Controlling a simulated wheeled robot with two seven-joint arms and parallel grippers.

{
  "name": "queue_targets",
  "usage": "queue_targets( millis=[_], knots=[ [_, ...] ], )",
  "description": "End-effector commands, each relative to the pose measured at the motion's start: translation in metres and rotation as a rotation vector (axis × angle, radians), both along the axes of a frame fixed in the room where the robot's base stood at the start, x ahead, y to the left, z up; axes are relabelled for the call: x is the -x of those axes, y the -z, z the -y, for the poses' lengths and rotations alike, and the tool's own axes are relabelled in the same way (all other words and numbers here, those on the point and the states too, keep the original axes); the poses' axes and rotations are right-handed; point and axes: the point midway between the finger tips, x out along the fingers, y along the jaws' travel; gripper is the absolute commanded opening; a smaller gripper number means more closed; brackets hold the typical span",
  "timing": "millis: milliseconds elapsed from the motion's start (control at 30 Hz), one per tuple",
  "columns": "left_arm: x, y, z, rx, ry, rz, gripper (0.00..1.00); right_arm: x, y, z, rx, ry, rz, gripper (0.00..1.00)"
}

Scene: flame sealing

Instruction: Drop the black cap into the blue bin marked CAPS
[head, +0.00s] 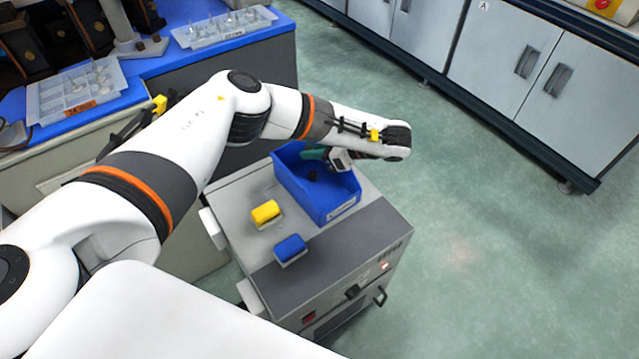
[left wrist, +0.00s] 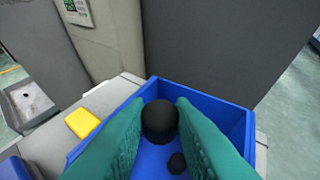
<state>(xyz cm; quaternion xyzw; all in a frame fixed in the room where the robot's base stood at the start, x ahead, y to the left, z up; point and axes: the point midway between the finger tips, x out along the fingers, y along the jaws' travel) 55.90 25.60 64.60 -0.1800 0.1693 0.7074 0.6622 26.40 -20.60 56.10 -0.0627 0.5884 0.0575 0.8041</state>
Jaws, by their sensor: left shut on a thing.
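The blue bin (head: 322,205) stands on top of a grey cabinet, with a small label on its front too small to read. My left gripper (head: 316,154) is over the bin, its green fingers pointing down into it. In the left wrist view the fingers are shut on the black cap (left wrist: 160,120), held over the bin (left wrist: 233,122). A smaller dark round thing (left wrist: 176,163) shows against the bin floor below; I cannot tell if it is another cap or a shadow. My right gripper is out of view.
A yellow block (head: 265,211) and a blue block (head: 290,248) sit on the grey cabinet (head: 235,205) beside the bin. Clear trays (head: 75,92) stand on the blue bench at upper left. Green floor lies open at right.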

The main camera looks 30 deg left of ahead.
Motion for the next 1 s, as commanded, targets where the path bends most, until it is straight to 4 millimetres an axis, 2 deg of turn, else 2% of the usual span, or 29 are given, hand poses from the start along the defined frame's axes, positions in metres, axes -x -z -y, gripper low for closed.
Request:
queue_targets(
  millis=[67, 100, 200, 633, 667, 767, 800, 1000],
  knots=[
    [0.0, 0.006, 0.0, 0.0, 0.0, 0.0, 0.01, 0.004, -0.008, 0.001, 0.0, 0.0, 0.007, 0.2],
    [0.0, 0.014, 0.0, 0.0, 0.0, -0.001, 0.01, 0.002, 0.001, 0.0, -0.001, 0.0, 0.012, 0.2],
    [0.0, 0.02, 0.0, 0.0, -0.001, 0.0, 0.01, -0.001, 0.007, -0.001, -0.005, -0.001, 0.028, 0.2],
    [0.0, 0.023, 0.0, 0.0, 0.0, 0.0, 0.01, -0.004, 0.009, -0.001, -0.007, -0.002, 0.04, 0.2],
    [0.0, 0.023, 0.0, 0.0, 0.0, 0.0, 0.27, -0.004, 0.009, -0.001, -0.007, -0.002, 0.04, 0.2],
    [0.0, 0.023, 0.0, 0.0, 0.0, 0.0, 0.43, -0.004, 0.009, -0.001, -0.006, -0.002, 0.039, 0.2],
    [0.0, 0.023, 0.0, 0.0, 0.0, 0.0, 0.47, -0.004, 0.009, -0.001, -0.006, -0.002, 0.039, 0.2],
    [0.0, 0.023, 0.0, 0.0, 0.0, 0.0, 0.47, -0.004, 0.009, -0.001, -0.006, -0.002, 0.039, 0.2]
  ],
)
